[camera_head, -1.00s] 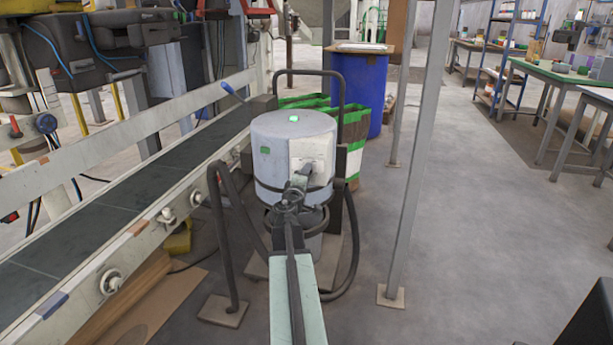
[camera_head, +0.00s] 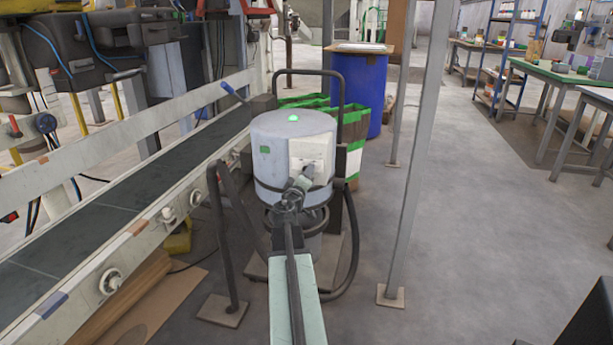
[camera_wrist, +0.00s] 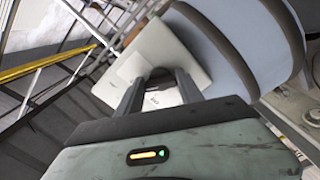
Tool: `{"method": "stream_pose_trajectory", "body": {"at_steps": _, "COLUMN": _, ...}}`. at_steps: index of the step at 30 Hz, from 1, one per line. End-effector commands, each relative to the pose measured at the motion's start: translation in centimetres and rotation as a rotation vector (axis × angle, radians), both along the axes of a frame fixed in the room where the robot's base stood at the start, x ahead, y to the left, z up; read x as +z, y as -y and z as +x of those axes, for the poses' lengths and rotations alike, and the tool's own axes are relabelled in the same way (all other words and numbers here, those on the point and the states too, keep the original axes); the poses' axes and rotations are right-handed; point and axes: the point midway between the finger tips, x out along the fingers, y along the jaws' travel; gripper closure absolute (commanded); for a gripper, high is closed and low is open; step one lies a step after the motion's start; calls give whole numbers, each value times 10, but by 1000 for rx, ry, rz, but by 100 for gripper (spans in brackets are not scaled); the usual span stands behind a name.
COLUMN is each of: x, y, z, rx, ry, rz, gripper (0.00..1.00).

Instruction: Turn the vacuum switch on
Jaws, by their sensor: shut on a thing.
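The vacuum (camera_head: 268,160) is a grey drum with a dark band, standing upright at the middle of the head view. A pale switch plate (camera_head: 318,148) is on its side facing me, and it also shows in the wrist view (camera_wrist: 182,40). A green lamp (camera_head: 293,118) glows on the lid. My gripper (camera_head: 305,178) is at the plate, its two dark fingers on either side of the switch (camera_wrist: 158,74). It is shut on the switch, which the fingers partly hide.
A conveyor (camera_head: 120,195) runs close along the left. A grey post (camera_head: 417,150) stands close on the right, with a blue barrel (camera_head: 357,95) behind. Open floor (camera_head: 480,240) lies further right.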

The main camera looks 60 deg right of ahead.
Motion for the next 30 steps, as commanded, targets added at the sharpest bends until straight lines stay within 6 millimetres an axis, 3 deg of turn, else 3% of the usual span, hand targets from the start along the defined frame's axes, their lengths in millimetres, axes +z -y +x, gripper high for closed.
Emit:
{"method": "stream_pose_trajectory", "body": {"at_steps": 6, "x": -1, "y": -1, "z": 0, "rx": 1, "ry": 4, "rz": 2, "gripper": 97}}
{"method": "stream_pose_trajectory", "body": {"at_steps": 7, "x": -1, "y": -1, "z": 0, "rx": 1, "ry": 4, "rz": 2, "gripper": 48}}
{"method": "stream_pose_trajectory", "body": {"at_steps": 9, "x": -1, "y": -1, "z": 0, "rx": 1, "ry": 3, "rz": 2, "gripper": 35}}
{"method": "stream_pose_trajectory", "body": {"at_steps": 20, "x": 0, "y": -4, "z": -1, "rx": 1, "ry": 1, "rz": 1, "gripper": 35}}
{"method": "stream_pose_trajectory", "body": {"at_steps": 23, "x": 0, "y": -14, "z": -5, "rx": 1, "ry": 0, "rz": 0, "gripper": 35}}
{"method": "stream_pose_trajectory", "body": {"at_steps": 30, "x": -1, "y": -60, "z": -19, "rx": 3, "ry": 1, "rz": 1, "gripper": 35}}
